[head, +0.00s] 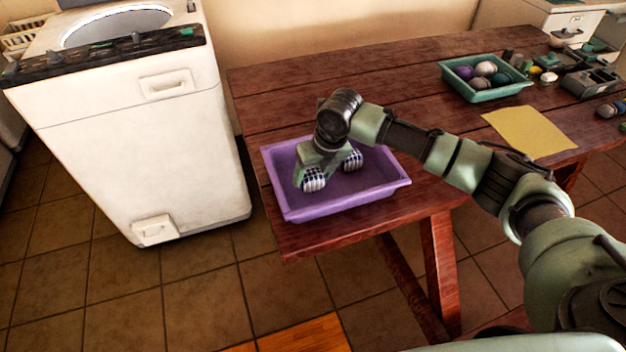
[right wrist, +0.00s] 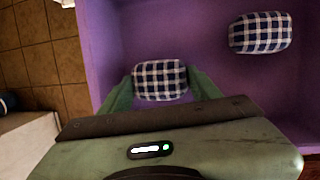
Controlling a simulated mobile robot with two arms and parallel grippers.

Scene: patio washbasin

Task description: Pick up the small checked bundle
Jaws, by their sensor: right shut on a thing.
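Two blue-and-white checked bundles lie in the purple tub on the wooden table. The near-left checked bundle (head: 313,180) is between the fingers of my right gripper (head: 311,174). In the right wrist view, the fingers press on both ends of this bundle (right wrist: 160,78); the gripper is shut on it, low in the tub. The other checked bundle (head: 352,159) lies apart to the right; it also shows in the right wrist view (right wrist: 260,33). The two look close in size. My left gripper is not in view.
The purple tub (head: 345,198) has raised walls around the gripper. A white washing machine (head: 140,130) stands left of the table (head: 290,90). A green tray (head: 485,92) of balls, a yellow sheet (head: 530,132) and dark boxes (head: 590,82) lie to the right.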

